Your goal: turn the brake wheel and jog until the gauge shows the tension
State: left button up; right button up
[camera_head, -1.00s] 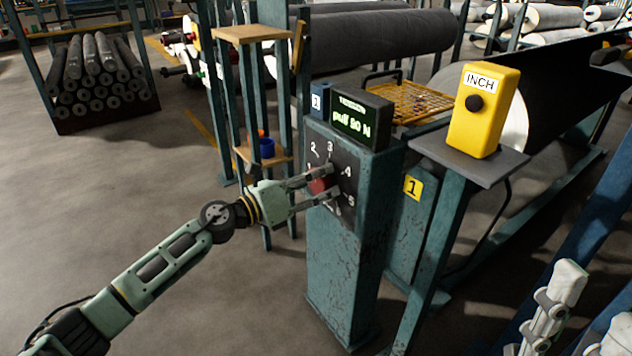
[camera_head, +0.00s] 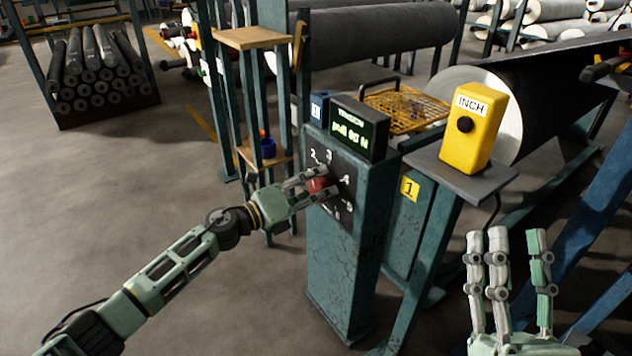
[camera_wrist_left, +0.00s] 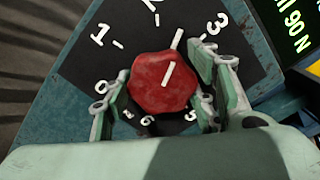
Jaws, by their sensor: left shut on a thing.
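The red brake wheel (camera_head: 317,186) sits on a black dial (camera_head: 343,170) with white numbers, on the front of a green post. My left gripper (camera_head: 320,187) is shut on it, fingers on either side of its rim. In the left wrist view the wheel (camera_wrist_left: 162,84) has a white line pointing up between 2 and 3. The tension gauge (camera_head: 359,127) stands on top of the post. The left wrist view shows its reading (camera_wrist_left: 298,35) as 90 N. The yellow INCH box (camera_head: 477,140) has a black button (camera_head: 465,125). My right gripper (camera_head: 516,252) is open and empty, below the box, fingers up.
The INCH box stands on a grey shelf (camera_head: 428,163) right of the post. A large dark roll (camera_head: 540,85) is behind the box. A wooden-shelved stand (camera_head: 252,38) rises left of the post.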

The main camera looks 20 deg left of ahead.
pick_arm(q)
jog(key=shift+a+n+p, duration=0.15)
jog(key=shift+n+p, duration=0.4)
jog(key=shift+n, duration=0.15)
pick_arm(e)
jog(key=w+f+g+h, duration=0.1)
jog(key=w+f+g, duration=0.2)
jog(key=f, duration=0.3)
jog(key=shift+w+f+g, duration=0.3)
jog(key=shift+f+g, duration=0.1)
jog(key=shift+g, duration=0.3)
pick_arm(q)
jog(key=o, duration=1.2)
jog(key=shift+f, duration=0.1)
jog(key=shift+c, duration=0.2)
pick_arm(e)
jog(key=shift+a, duration=0.1)
pick_arm(q)
jog(key=v, duration=1.2)
